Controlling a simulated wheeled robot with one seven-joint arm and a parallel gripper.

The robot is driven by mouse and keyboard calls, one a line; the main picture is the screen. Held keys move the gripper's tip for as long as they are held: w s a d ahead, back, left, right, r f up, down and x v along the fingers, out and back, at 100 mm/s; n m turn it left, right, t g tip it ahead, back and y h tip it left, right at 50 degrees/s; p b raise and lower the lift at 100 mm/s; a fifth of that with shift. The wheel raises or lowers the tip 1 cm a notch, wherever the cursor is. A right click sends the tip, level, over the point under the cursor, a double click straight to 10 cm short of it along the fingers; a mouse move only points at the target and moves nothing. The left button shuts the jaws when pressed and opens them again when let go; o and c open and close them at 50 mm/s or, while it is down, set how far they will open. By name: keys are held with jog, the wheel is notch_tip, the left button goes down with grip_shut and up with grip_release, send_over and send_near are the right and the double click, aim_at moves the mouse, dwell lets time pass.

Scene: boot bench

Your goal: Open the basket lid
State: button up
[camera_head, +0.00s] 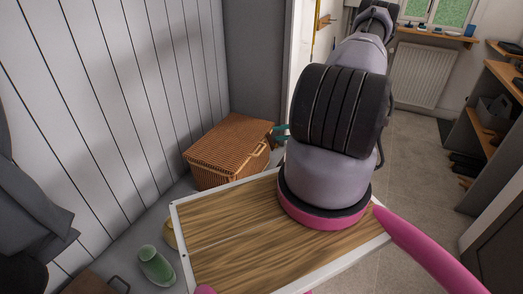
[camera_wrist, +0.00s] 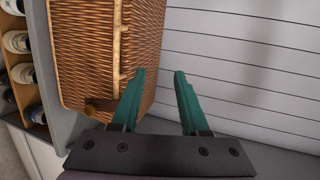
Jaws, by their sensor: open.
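The wicker basket (camera_head: 225,150) sits on the grey bench against the panelled wall, with its lid (camera_head: 235,130) looking closed. A pale handle (camera_head: 258,151) is on its front side. My gripper (camera_wrist: 160,71) is open and empty, with teal fingers. Its left finger overlaps the basket's edge in the picture; contact cannot be told. In the head view my gripper (camera_head: 281,132) shows beside the basket's right end, mostly hidden by my arm.
White panelled wall (camera_head: 110,80) stands behind the basket. Cubbies with round items (camera_wrist: 20,75) show at the left in the wrist view. Open floor (camera_head: 415,150) lies right.

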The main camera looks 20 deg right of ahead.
aim_at(262, 149)
notch_tip(262, 149, down, 8)
jog(key=s+f+m+t+h, duration=0.1)
jog(key=s+m+t, duration=0.1)
jog(key=t, duration=0.1)
jog(key=x, duration=1)
jog(key=shift+w+d+f, duration=0.1)
jog(key=shift+w+d, duration=0.05)
jog(key=shift+d, duration=0.15)
grip_shut()
jog(key=shift+h, duration=0.3)
dwell(0.4)
